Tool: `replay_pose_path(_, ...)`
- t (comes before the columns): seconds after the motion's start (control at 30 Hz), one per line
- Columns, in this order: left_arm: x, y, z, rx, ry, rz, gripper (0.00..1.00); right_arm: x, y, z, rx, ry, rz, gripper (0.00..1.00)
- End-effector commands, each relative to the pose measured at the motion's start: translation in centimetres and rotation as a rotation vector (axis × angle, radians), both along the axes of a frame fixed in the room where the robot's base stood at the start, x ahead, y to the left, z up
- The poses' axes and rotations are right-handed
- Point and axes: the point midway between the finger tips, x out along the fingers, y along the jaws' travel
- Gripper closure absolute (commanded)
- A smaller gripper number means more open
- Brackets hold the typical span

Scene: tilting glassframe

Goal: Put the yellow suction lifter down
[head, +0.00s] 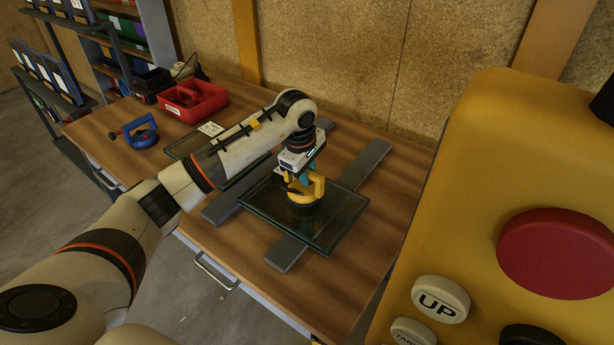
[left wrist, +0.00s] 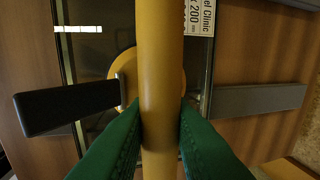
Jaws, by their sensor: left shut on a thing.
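The yellow suction lifter (head: 304,190) stands with its dark cup on a glass pane (head: 337,226). The pane lies across two grey bars on the bench. My left gripper (head: 309,173) is shut on the lifter's handle from above. In the left wrist view the yellow handle (left wrist: 160,60) runs between my green fingers, which press on it from both sides. The round yellow body (left wrist: 122,75) is partly hidden behind the handle. I cannot tell whether the cup is gripping the glass. My right gripper is not in view.
A blue suction lifter (head: 140,133) and a red bin (head: 192,100) are at the bench's left. Another glass pane (head: 180,147) lies partly behind my left arm. A large yellow control box (head: 480,200) with a red button fills the near right. Grey bars (head: 286,254) stick out past the pane.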

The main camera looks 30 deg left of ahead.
Motion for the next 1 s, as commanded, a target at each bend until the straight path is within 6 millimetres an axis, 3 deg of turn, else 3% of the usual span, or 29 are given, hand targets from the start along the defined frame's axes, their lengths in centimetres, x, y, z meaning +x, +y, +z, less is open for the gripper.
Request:
replay_pose_path(0.1,0.0,0.0,-1.3,-0.001,0.0,0.001,1.0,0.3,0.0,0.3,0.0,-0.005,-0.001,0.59)
replay_pose_path(0.43,0.0,0.0,-1.7,0.001,-0.002,0.0,1.0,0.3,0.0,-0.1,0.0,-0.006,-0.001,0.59)
replay_pose_path(0.47,0.0,0.0,-1.7,0.001,0.0,0.0,0.76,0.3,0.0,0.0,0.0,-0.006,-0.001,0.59)
replay_pose_path(0.57,0.0,0.0,-1.7,0.001,0.0,0.0,0.59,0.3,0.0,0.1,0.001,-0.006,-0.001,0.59)
replay_pose_path(0.87,0.0,0.0,-1.5,0.0,0.0,0.0,0.59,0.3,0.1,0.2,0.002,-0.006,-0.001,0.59)
replay_pose_path(1.0,-0.1,0.1,-0.4,0.001,-0.005,-0.001,0.59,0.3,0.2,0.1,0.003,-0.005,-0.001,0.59)
